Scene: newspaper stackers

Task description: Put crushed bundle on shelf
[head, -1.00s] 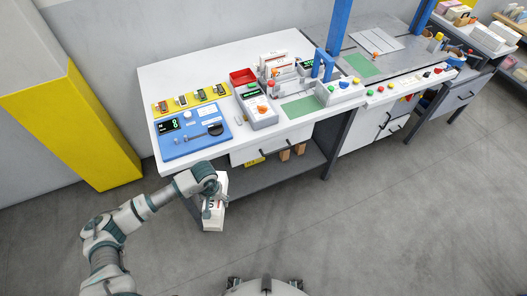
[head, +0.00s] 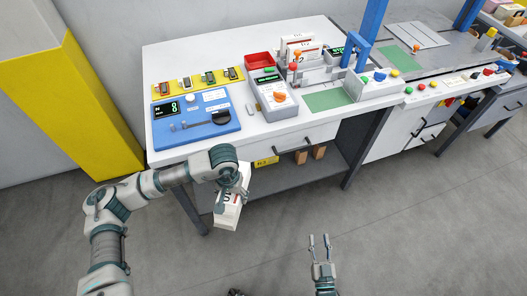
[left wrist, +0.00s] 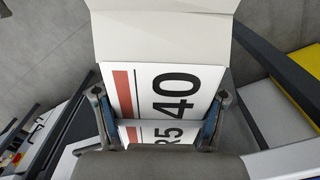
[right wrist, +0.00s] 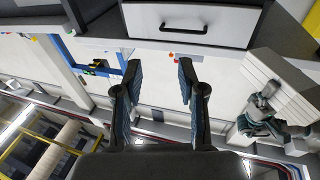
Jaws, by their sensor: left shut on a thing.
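A white bundle (head: 228,211) with a red stripe and black print hangs tilted in front of the table's left part. My left gripper (head: 232,192) is shut on it. In the left wrist view the bundle (left wrist: 165,100) sits between both fingers, its print reading "R5 40", with a pale flap above. The dark lower shelf (head: 272,180) lies under the white table, behind and right of the bundle. My right gripper (head: 319,240) is open and empty, low in front of the table. Its spread fingers also show in the right wrist view (right wrist: 160,85).
A yellow tag (head: 265,161) and brown blocks (head: 311,153) are under the drawer (head: 305,138). The white tabletop (head: 190,60) carries a blue scale (head: 195,118) and several devices. Table legs stand at both sides of the shelf. The grey floor in front is clear.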

